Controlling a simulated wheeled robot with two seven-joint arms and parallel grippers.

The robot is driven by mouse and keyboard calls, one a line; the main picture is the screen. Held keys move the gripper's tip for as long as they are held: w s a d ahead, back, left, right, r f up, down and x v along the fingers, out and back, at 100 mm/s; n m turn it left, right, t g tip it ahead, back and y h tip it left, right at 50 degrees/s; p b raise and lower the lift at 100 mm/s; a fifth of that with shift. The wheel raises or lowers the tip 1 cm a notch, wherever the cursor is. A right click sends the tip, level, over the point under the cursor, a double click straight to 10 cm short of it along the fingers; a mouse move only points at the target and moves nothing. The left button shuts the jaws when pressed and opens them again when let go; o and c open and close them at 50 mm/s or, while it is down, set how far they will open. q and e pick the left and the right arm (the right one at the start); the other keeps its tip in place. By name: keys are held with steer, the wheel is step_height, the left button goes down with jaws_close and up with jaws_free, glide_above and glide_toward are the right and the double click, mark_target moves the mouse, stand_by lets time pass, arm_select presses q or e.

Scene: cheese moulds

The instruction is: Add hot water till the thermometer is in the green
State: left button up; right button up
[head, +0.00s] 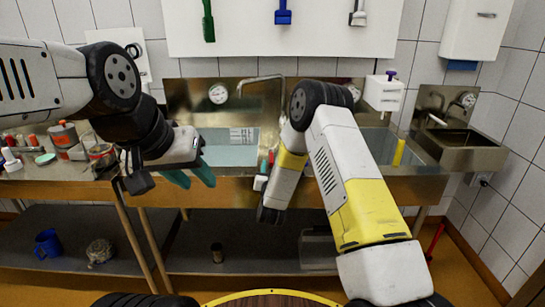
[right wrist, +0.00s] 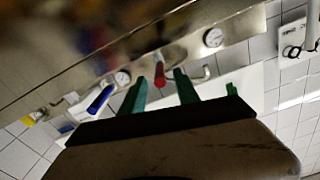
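The round thermometer dial (head: 218,94) is on the steel back panel above the left basin; its needle and any green zone are too small to read. Pale bluish water (head: 230,155) shows in that basin, with a bent spout (head: 262,80) above it. In the right wrist view, the red handle (right wrist: 160,73) appears between the green fingers of my open right gripper (right wrist: 160,92), not clearly touched; a blue handle (right wrist: 100,99) is left. My left gripper (head: 190,174) is open and empty before the basin.
Jars and red-capped bottles (head: 62,138) crowd the counter's left end. A small steel sink (head: 465,140) is at the right. A blue mug (head: 47,243) sits on the lower shelf (head: 200,255). Brushes hang on the back wall. My right forearm hides part of the counter.

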mark_target(271, 157)
steer(key=w, duration=0.7)
steer(key=shift+w, duration=0.3)
jaws_close()
stand_by(1.1)
